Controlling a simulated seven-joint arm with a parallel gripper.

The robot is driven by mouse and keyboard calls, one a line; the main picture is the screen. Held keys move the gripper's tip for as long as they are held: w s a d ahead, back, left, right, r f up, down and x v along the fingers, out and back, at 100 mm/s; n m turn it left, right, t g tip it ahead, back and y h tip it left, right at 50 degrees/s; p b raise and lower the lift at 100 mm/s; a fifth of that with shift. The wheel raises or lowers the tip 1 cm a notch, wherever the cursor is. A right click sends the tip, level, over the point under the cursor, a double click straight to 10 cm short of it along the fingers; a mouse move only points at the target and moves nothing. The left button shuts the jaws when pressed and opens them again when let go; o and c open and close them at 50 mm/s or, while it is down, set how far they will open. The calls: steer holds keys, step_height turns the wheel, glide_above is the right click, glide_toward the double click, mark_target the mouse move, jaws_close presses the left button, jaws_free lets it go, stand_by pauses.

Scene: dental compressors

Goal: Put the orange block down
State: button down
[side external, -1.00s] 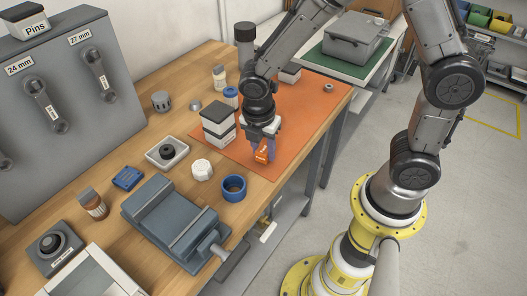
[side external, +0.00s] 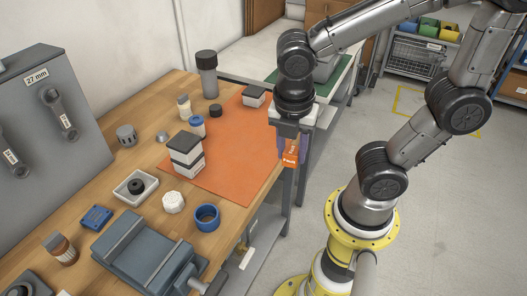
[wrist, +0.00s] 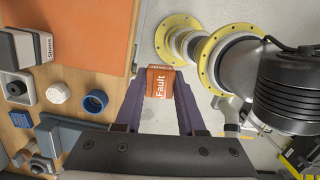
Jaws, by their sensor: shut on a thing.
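The orange block (side external: 290,158), with "Fault" in white letters, is held between the purple fingers of my gripper (side external: 291,146). In the wrist view the block (wrist: 160,82) sits between the two fingertips of my gripper (wrist: 161,90), with grey floor behind it. It is in the air, out past the front edge of the wooden bench (side external: 226,225). The orange mat (side external: 228,150) lies on the bench to the left of the block; its right edge is partly behind my gripper in the side view.
A black-and-white box stack (side external: 186,155), a blue ring (side external: 207,217), a white knob (side external: 173,202) and a grey vise (side external: 145,250) stand on the bench. Much of the mat is bare. A grey box (side external: 254,95) stands at its far end.

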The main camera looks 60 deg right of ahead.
steer(key=w+r+m, duration=0.1)
steer(key=w+m, duration=0.3)
steer(key=w, duration=0.4)
steer(key=w+r+m+g, duration=0.1)
steer(key=w+m, duration=0.4)
steer(key=w, duration=0.4)
steer(key=w+r+m+y, duration=0.1)
steer(key=w+m, duration=0.3)
steer(key=w, duration=0.5)
steer(key=shift+w+a+r, duration=0.25)
steer(key=shift+a, duration=0.1)
steer(key=shift+w+d+f+m+g, duration=0.25)
steer(key=shift+w+d+f+m, duration=1.1)
steer(key=shift+w, duration=1.15)
steer(key=shift+w+d+f+m+g, duration=0.25)
steer(key=shift+w+d+f+m, duration=0.55)
steer(key=shift+w+m, duration=1.35)
steer(key=s+d, duration=0.5)
steer(key=s, duration=0.8)
steer(key=s+d, duration=0.4)
steer(key=s, duration=1)
glide_above(247, 132)
steer(key=shift+y, duration=0.4)
step_height(247, 132, down, 8)
steer(key=shift+a+f, duration=0.1)
steer(key=shift+f, duration=0.15)
steer(key=shift+w+f, duration=0.25)
steer(key=shift+f, duration=1.45)
